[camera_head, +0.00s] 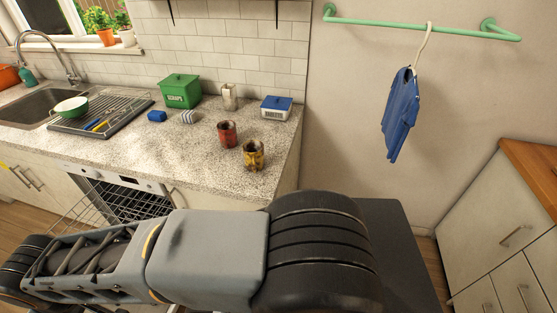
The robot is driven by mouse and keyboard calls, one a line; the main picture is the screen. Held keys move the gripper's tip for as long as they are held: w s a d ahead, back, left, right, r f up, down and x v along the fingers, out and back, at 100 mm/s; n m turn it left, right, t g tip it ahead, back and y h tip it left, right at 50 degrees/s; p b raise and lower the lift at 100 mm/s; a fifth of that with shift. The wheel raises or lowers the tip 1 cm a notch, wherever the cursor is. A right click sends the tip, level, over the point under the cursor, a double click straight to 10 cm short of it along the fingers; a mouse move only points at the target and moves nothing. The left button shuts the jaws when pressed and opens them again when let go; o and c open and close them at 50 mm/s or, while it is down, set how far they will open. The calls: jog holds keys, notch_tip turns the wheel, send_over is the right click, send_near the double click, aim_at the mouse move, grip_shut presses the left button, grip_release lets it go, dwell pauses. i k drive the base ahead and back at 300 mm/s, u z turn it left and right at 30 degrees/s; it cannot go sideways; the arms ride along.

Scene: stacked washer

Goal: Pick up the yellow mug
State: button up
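The yellow mug (253,155) stands upright on the speckled countertop (222,179), near its right front corner. It has dark patches on its side. A red mug (227,133) stands just behind it and to the left, a small gap apart. My arm crosses the bottom of the head view, in front of and below the counter. My gripper is not visible in this view.
A blue-lidded white box (276,108), a beige jug-like container (229,96) and a green box (181,91) stand behind the mugs. The dishwasher (115,184) is open below.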

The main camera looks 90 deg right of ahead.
aim_at(253, 151)
jog(key=u, duration=0.05)
jog(key=k, duration=0.4)
jog(key=z, duration=1)
jog(key=i, duration=0.45)
